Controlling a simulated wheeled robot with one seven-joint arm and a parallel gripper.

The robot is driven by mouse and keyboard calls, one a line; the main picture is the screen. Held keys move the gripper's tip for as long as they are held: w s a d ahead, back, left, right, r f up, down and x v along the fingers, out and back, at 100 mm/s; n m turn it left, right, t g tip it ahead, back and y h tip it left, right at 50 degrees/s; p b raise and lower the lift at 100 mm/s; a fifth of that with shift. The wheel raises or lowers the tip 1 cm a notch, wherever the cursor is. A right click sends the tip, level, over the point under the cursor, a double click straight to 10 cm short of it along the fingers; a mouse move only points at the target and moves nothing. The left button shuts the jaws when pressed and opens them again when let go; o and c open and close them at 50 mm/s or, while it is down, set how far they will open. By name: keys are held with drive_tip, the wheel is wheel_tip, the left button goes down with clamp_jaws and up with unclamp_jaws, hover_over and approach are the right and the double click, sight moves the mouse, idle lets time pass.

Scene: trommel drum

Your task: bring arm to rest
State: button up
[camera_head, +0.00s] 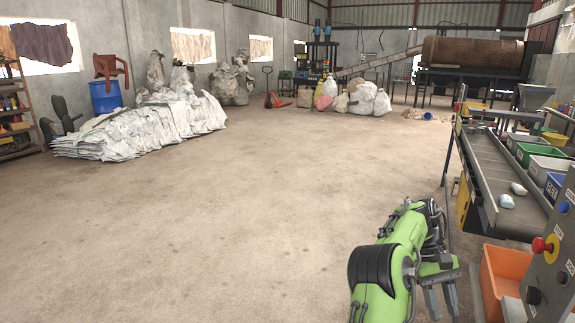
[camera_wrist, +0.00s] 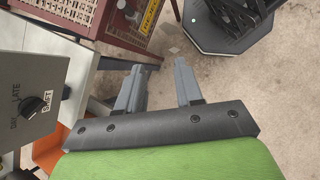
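My green arm shows at the lower right of the head view, bent low over the floor beside the conveyor. My gripper (camera_head: 441,305) points down there, with its two grey fingers apart. In the wrist view my gripper (camera_wrist: 160,78) is open, with nothing between the fingers and bare concrete showing beyond them. It touches nothing that I can see.
A grey control panel (camera_head: 552,262) with a red button stands close right of the arm; a knobbed panel (camera_wrist: 15,95) shows in the wrist view. An orange bin (camera_head: 505,272) and sorting conveyor (camera_head: 497,172) are nearby. The floor (camera_head: 240,215) left is clear.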

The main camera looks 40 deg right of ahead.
drive_tip(key=w+a+r+n+t+h+p, duration=0.1)
drive_tip(key=w+a+r+t, duration=0.1)
drive_tip(key=w+a+r, duration=0.3)
drive_tip(key=w+a+r+n+t+h+p, duration=0.15)
drive_tip(key=a+r, duration=0.25)
drive_tip(key=a, duration=0.4)
drive_tip(key=w+a+r+t+p, duration=0.1)
drive_tip(key=w+a+r+t, duration=0.25)
drive_tip(key=a, duration=0.25)
drive_tip(key=s+a+r+n+t+p, duration=0.1)
drive_tip(key=s+a+n+t, duration=0.1)
drive_tip(key=a, duration=0.9)
drive_tip(key=s+a+r+n+t+p, duration=0.1)
drive_tip(key=s+a+n+t+p, duration=0.1)
drive_tip(key=a, duration=1)
drive_tip(key=s+t, duration=0.1)
drive_tip(key=s, duration=0.1)
drive_tip(key=shift+s+r, duration=0.3)
drive_tip(key=shift+a, duration=0.1)
